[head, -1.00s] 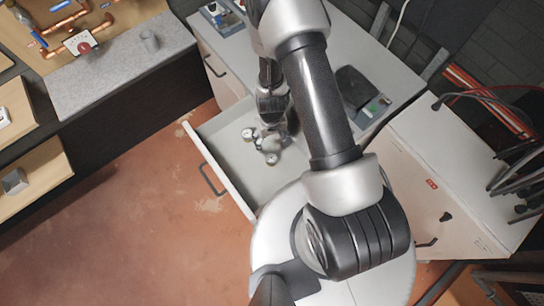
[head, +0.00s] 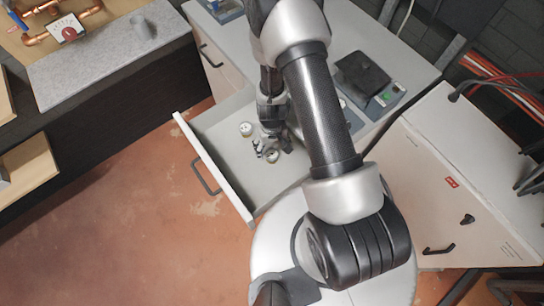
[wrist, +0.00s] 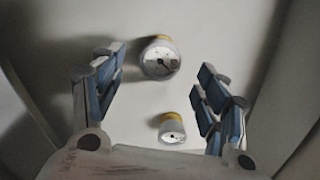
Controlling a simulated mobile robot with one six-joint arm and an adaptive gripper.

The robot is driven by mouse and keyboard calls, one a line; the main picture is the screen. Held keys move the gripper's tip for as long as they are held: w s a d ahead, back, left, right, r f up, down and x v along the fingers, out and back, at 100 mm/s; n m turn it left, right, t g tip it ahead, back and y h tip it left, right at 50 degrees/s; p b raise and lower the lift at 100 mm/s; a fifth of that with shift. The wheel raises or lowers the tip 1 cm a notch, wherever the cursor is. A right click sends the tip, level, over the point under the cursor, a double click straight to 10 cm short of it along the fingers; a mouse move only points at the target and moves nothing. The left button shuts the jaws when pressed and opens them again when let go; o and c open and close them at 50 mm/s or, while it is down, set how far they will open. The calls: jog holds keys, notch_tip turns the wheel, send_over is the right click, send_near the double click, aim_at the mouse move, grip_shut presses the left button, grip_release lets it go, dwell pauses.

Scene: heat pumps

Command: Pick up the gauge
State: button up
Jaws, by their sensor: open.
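Two small round gauges with white dials lie in the open drawer (head: 222,128). One gauge (head: 246,129) is toward the drawer's left side in the head view, and the other gauge (head: 272,156) is closer to my base. In the wrist view, one gauge (wrist: 160,57) appears between the fingertips, and the other gauge (wrist: 172,130) is nearer the palm; both have yellowish parts. My gripper (wrist: 160,68) is open and empty, pointing down into the drawer. Its blue-padded fingers stand apart on either side of the gauges. The height above them is hard to tell.
The drawer front (head: 215,172) and side walls surround my gripper closely. A grey worktop with a dark device (head: 362,73) lies right of the arm. A white cabinet (head: 450,180) stands at right. A bench with copper pipes (head: 47,38) is at upper left.

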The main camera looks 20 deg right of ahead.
aim_at(272, 153)
notch_tip(272, 153, down, 6)
jog(key=b, duration=0.5)
jog(key=shift+r, duration=0.25)
jog(key=c, duration=1.3)
